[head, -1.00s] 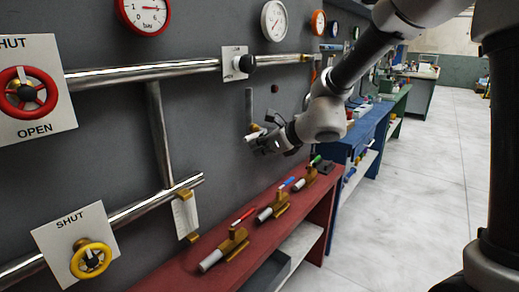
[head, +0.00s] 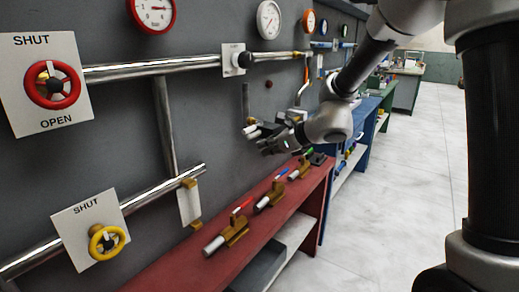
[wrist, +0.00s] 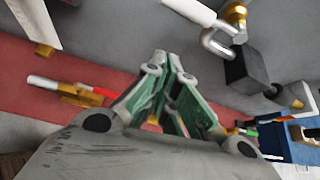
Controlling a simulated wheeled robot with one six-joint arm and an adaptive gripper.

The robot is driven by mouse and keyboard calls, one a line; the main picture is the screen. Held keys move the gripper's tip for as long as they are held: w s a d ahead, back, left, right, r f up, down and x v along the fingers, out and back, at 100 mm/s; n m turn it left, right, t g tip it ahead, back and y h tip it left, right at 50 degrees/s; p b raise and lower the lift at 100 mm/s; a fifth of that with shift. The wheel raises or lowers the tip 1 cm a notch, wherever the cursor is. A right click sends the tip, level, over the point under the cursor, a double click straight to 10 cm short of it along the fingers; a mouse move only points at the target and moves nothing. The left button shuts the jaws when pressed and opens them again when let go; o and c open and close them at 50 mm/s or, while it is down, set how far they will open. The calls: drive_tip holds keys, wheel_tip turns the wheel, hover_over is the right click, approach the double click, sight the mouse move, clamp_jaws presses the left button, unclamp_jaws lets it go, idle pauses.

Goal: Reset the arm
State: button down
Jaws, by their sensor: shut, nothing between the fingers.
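My gripper (head: 264,141) is in the middle of the head view, in front of the grey wall and above the red bench (head: 172,262). In the wrist view my gripper (wrist: 168,62) points away from the camera, its green-padded fingers closed together at the tips with nothing between them. My arm reaches in from the upper right of the head view. A white-and-brass fitting stands on the wall close behind the gripper in the head view; I cannot tell whether they touch.
A red valve wheel (head: 52,85) and a yellow valve wheel (head: 107,241) are on the wall at left. A blue bench (head: 366,123) stands beyond. The floor (head: 415,180) at right is clear.

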drive_tip(key=s+d+n+g+h, duration=0.1)
drive_tip(key=s+d+n+g, duration=0.2)
drive_tip(key=s+d+n, duration=0.45)
drive_tip(key=s+d+n+g+h, duration=0.1)
drive_tip(key=s+d+n+g, duration=0.3)
drive_tip(key=s+n, duration=0.55)
drive_tip(key=s+d+r+n+t+h, duration=0.1)
drive_tip(key=s+d+r+n+h, duration=0.2)
drive_tip(key=s+d, duration=0.4)
drive_tip(key=s+d+r+n+t+h, duration=0.2)
drive_tip(key=s+d, duration=0.5)
drive_tip(key=d, duration=0.5)
wheel_tip(320, 180, up, 2)
drive_tip(key=n+h, duration=0.1)
drive_tip(key=n, duration=0.1)
drive_tip(key=shift+s+d+n+h, duration=0.3)
